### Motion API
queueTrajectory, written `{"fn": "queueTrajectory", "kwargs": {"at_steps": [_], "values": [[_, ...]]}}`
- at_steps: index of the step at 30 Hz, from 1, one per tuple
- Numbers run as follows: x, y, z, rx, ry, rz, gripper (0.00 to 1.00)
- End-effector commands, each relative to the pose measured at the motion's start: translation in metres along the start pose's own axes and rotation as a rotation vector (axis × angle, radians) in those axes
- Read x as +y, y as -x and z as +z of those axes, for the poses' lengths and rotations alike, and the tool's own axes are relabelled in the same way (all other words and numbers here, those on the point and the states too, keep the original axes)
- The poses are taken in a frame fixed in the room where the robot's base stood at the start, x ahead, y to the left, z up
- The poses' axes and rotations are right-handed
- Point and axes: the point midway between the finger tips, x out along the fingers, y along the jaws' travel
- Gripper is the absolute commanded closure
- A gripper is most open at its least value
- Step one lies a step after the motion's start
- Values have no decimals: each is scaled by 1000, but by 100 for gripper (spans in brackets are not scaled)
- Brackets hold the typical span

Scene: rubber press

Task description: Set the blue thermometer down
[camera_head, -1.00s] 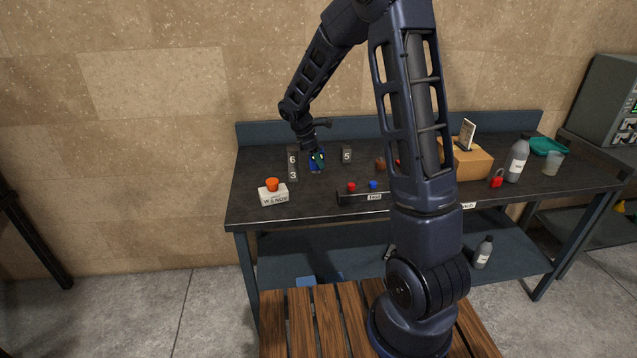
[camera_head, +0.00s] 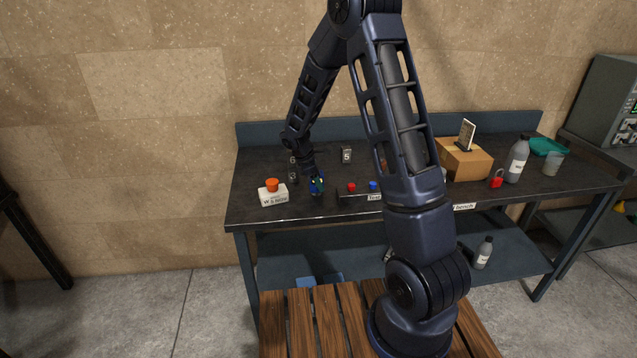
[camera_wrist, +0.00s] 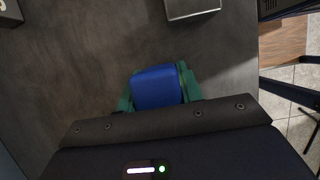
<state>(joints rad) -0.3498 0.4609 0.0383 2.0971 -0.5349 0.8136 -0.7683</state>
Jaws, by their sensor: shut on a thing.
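The blue thermometer (camera_wrist: 156,88) is between the green fingers of my gripper (camera_wrist: 158,92) in the wrist view. The gripper is shut on it. In the head view, my gripper (camera_head: 316,184) is over the front left part of the dark bench top (camera_head: 330,206), with a little of the blue thermometer (camera_head: 317,189) showing at the fingers. It is between the white box with the orange knob and the black holder. I cannot tell whether the thermometer touches the bench top. Its lower part is hidden.
A white box with an orange knob (camera_head: 273,194) stands left of the gripper. A black holder (camera_head: 349,197) with red and blue buttons stands to its right. A block marked 5 (camera_head: 346,155) stands behind. A cardboard box (camera_head: 470,162) and bottle (camera_head: 517,160) are farther right.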

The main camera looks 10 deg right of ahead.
Motion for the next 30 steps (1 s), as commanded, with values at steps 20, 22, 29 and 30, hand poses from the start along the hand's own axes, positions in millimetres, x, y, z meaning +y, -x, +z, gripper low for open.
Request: {"fn": "queueTrajectory", "kwargs": {"at_steps": [20,22,29,30], "values": [[0,1,0,0,-1,0,42],[0,6,0,0,-1,1,42],[1,45,0,1,-1,3,42],[1,53,0,1,-1,3,42]]}}
